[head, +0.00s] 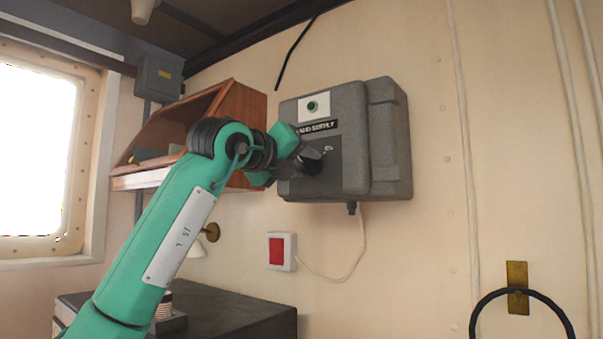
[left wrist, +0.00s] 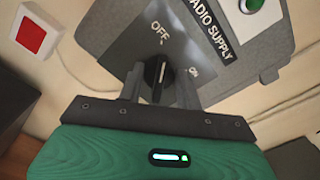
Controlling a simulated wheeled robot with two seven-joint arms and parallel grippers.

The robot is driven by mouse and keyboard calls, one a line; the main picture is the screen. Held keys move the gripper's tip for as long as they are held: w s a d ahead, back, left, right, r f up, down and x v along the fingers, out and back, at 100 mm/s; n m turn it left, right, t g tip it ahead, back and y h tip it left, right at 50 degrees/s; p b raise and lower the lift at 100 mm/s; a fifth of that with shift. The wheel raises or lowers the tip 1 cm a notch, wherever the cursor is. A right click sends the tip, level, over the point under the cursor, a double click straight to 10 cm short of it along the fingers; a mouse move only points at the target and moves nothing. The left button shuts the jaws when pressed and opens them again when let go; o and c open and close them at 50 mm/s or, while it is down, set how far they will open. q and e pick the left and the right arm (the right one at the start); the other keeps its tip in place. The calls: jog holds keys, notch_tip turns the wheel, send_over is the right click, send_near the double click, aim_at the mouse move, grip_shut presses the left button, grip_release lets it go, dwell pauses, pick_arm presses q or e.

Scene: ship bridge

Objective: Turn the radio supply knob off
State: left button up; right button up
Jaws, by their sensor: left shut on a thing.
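The radio supply box (head: 340,130) is a grey wall unit with a dark "RADIO SUPPLY" label. Its black knob (left wrist: 157,80) sits on a dark plate marked OFF and ON in the left wrist view. The knob's white line points roughly up toward OFF in that picture; ON is to its upper right. My left gripper (head: 303,165) reaches the box from the left. In the left wrist view my left gripper (left wrist: 158,88) has one finger on each side of the knob, shut on it. In the head view the gripper partly hides the knob. My right gripper is not in view.
A green lamp (head: 312,106) is above the label. A wooden shelf (head: 236,100) is close to my left forearm. A red-and-white switch (head: 281,251) and a white cable (head: 345,277) are below the box. A dark cabinet (head: 240,312) stands lower left. The wall to the right is mostly clear.

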pick_arm(q)
jog(key=shift+n+b, duration=0.35)
jog(key=shift+n, duration=0.25)
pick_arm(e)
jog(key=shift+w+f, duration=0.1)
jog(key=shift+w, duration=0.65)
pick_arm(q)
jog(key=o, duration=1)
jog(key=shift+a, duration=0.1)
